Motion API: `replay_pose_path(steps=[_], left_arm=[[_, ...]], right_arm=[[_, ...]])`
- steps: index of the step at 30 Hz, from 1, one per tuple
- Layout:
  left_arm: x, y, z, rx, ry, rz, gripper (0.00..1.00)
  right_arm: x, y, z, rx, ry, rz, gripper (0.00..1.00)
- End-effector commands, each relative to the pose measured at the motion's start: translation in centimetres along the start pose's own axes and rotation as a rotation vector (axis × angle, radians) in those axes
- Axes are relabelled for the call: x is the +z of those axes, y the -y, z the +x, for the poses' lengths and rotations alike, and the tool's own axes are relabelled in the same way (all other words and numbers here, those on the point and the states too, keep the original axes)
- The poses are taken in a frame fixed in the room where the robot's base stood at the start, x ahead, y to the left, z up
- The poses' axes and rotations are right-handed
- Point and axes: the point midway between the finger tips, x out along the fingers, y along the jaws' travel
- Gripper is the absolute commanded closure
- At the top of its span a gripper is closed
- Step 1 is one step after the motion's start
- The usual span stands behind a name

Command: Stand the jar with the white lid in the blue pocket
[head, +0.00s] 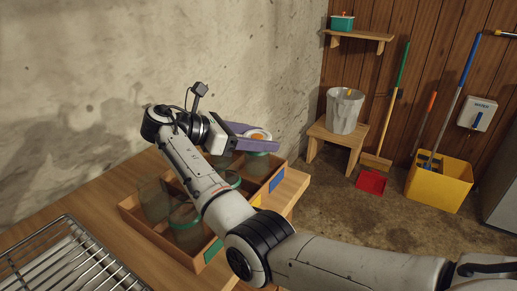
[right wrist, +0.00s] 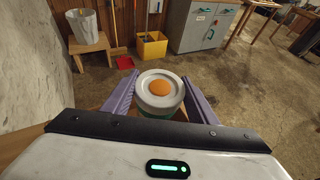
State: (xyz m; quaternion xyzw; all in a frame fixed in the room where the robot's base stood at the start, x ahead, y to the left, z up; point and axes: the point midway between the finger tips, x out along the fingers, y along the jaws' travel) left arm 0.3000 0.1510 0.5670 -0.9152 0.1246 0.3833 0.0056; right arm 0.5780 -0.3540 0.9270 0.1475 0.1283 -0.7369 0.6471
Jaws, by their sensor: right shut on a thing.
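The jar with the white lid (head: 261,135) has an orange spot on its lid. It also shows between my fingers in the right wrist view (right wrist: 160,90). My right gripper (head: 252,140) is shut on this jar near its top, with the purple fingers on either side. The jar looks upright, over or inside the far right end of the wooden crate (head: 236,222), by the blue label (head: 277,181). I cannot tell whether its base touches the pocket floor. My left gripper is out of view.
Other glass jars stand in the crate, including a green-rimmed jar (head: 187,222) and a clear jar (head: 154,200). A wire rack (head: 70,260) lies at the left of the table (head: 85,205). The wall is close behind the crate.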

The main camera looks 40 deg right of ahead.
Motion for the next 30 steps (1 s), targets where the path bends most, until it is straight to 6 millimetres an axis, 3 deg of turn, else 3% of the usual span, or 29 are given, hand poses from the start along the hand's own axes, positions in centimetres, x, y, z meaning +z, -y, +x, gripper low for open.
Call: replay_pose_path(steps=[4, 14, 15, 17, 18, 27, 30], left_arm=[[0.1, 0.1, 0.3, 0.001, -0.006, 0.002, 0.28], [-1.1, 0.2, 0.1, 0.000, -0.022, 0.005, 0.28], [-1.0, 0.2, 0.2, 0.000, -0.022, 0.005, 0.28], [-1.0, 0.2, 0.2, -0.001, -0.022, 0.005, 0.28], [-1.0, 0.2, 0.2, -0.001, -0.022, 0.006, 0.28], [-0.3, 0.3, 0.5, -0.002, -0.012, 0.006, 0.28], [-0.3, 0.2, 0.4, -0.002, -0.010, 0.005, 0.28]], right_arm=[[-2.1, 0.0, 0.9, 0.000, 0.000, 0.000, 0.88], [-2.2, 0.0, 0.9, 0.000, 0.001, 0.001, 0.88], [-2.3, 0.0, 1.0, 0.000, 0.000, 0.000, 0.42], [-2.3, 0.0, 1.0, 0.000, -0.001, 0.000, 0.32], [-2.3, 0.0, 1.0, 0.000, -0.001, 0.000, 0.29], [-2.2, 0.0, 1.0, 0.000, -0.001, 0.002, 0.29], [-2.1, 0.0, 0.0, 0.001, -0.001, 0.001, 0.29]])
